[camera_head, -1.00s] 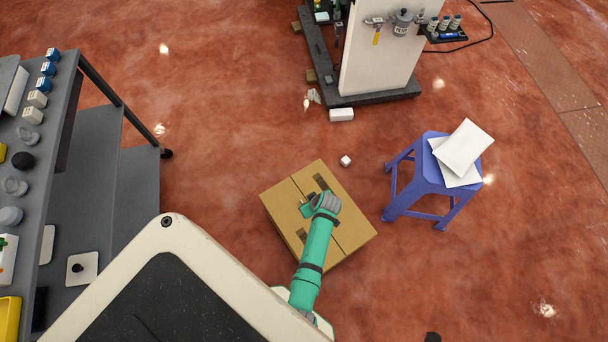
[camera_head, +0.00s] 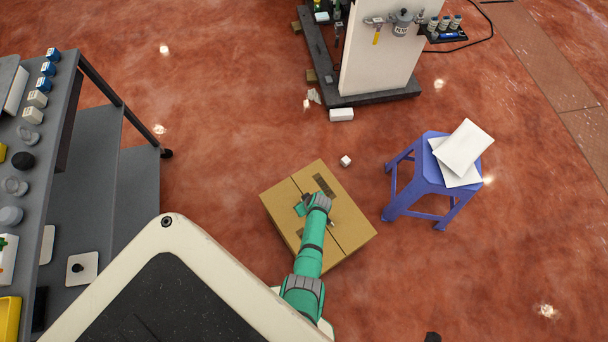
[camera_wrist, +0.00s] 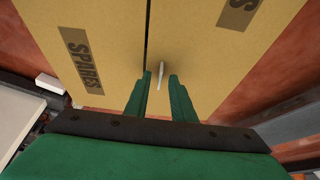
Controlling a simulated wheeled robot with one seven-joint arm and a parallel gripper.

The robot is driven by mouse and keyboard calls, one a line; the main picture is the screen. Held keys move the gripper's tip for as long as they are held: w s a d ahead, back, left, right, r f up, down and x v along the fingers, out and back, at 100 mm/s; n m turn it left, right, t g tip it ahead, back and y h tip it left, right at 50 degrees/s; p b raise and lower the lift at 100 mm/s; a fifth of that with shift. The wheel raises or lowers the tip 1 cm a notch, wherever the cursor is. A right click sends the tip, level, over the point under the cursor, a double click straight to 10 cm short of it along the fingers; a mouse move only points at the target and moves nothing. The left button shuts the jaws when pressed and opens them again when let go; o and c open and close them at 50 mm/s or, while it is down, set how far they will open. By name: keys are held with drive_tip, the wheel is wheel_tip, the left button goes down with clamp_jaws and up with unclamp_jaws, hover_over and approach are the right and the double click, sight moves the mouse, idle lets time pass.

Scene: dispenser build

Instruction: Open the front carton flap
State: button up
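The brown carton (camera_head: 350,240) stands on the floor, its two top flaps lying shut along a middle seam. In the wrist view the flaps (camera_wrist: 205,45) fill most of the picture, with dark SPARES print on the left one. A thin pale tab (camera_wrist: 161,72) stands up near the seam. My gripper (camera_wrist: 160,78) is open, its two green fingers on either side of the tab with gaps between. Contact with the carton cannot be told. In the head view my gripper (camera_head: 301,208) is over the carton top, partly hidden by my wrist.
A blue stool (camera_head: 425,175) with white sheets stands right of the carton. A small white cube (camera_head: 346,160) lies behind it. A grey shelf cart (camera_head: 110,200) is at the left, and a white panel stand (camera_head: 385,50) at the back. Floor around the carton is mostly clear.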

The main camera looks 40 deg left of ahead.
clamp_jaws()
idle(1.5)
